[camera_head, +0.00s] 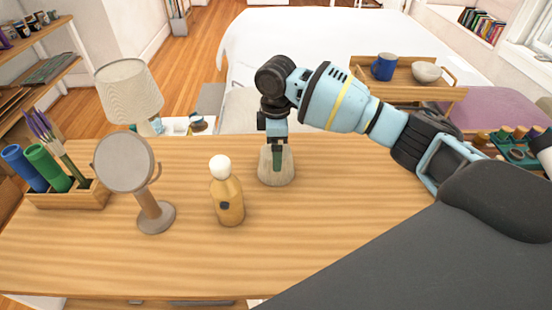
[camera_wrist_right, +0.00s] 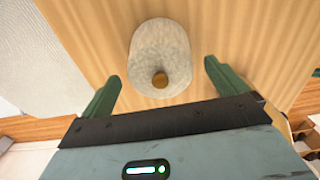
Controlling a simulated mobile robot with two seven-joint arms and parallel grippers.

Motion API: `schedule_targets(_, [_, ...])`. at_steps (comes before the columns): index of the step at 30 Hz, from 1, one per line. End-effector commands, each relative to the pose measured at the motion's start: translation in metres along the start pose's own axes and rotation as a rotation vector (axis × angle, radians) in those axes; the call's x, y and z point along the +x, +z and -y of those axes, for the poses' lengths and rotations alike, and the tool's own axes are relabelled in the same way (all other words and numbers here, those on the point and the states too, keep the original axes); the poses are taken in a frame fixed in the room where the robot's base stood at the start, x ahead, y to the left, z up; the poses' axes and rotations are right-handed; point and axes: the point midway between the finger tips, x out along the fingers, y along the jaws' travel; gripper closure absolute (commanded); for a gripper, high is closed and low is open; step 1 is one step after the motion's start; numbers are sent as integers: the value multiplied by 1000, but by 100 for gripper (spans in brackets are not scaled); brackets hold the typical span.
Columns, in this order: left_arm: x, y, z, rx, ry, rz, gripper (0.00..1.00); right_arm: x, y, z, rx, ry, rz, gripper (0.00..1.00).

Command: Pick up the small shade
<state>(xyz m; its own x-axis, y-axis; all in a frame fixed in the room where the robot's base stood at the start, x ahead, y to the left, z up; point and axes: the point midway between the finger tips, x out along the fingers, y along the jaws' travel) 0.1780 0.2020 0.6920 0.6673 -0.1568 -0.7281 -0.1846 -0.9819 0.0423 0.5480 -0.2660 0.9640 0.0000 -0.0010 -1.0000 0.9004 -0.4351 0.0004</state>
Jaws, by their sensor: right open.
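The small shade (camera_head: 277,174) is a pale, speckled grey-beige piece standing on the wooden table, near its far edge. In the right wrist view the shade (camera_wrist_right: 158,40) shows a rounded outline with a small brown knob (camera_wrist_right: 160,79) on it. My right gripper (camera_head: 277,158) points down over the shade and hides part of it. In the wrist view its two green fingers (camera_wrist_right: 162,71) are spread wide, with the shade ahead between them and a visible gap on both sides. My left gripper is in no view.
A tan bottle with a white cap (camera_head: 227,195) stands just left of the shade, then a round mirror (camera_head: 126,163) and a wooden holder (camera_head: 65,198) with colored tubes. A table lamp (camera_head: 129,92) stands behind. The table front (camera_head: 130,265) is clear.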

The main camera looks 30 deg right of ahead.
Motion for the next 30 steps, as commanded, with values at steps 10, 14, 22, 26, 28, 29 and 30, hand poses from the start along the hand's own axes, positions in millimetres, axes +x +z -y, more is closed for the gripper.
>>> schedule_targets(10, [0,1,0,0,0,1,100,14,0,0,0,1,-1,2])
schedule_targets(14, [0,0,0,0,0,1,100,14,0,0,0,0,-1,12])
schedule_targets(22, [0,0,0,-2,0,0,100,14,0,0,0,0,-1,46])
schedule_targets(26, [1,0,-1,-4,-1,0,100,14,0,0,0,0,-1,46])
schedule_targets(28, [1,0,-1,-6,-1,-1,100,13,0,0,0,1,-1,46])
schedule_targets(29, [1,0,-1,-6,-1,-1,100,12,-1,0,0,1,-1,46])
schedule_targets(30, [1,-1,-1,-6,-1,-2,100,10,-1,0,0,1,-2,46])
